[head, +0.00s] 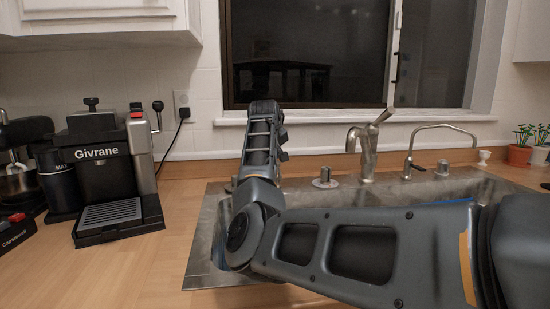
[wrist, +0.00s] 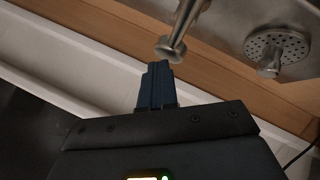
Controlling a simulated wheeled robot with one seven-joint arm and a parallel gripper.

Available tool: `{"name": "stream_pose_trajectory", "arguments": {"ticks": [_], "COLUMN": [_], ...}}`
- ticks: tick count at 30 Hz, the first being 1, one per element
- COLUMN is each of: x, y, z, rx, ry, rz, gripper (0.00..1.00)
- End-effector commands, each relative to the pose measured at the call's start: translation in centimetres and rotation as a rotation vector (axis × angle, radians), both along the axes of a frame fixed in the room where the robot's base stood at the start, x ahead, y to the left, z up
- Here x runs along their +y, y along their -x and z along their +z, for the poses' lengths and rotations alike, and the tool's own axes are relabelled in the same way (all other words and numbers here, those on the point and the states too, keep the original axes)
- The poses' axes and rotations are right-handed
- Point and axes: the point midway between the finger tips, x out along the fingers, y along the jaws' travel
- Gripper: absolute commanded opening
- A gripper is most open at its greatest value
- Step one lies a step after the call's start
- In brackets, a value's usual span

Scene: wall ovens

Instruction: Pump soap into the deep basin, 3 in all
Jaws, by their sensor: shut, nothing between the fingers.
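My gripper (wrist: 157,80) shows in the wrist view with its dark blue fingers shut and empty. The fingertips are close to the rounded end of a metal stem (wrist: 171,47), which looks like the soap pump; I cannot tell whether they touch. In the head view my arm hides the fingers and most of whatever stands behind it; a bit of metal shows at its left edge. The steel sink (head: 205,245) lies under my arm, which covers much of its basins, so I cannot tell their depths.
A metal faucet (head: 367,152) and a thin curved tap (head: 411,155) stand behind the sink. A round perforated metal piece with a knob (head: 325,179) sits left of the faucet. A coffee machine (head: 100,160) stands on the left counter. Small potted plants (head: 520,154) are at right.

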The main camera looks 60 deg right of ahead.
Motion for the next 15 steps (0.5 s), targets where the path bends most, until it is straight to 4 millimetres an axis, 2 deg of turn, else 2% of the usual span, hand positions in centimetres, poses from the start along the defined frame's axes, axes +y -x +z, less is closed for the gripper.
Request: {"name": "stream_pose_trajectory", "arguments": {"ticks": [9, 15], "x": [0.0, 0.0], "y": [0.0, 0.0], "z": [1.6, 1.8], "rx": [0.001, 0.0], "ry": [-0.001, -0.001], "rz": [0.0, 0.001], "gripper": [0.0, 0.0]}}
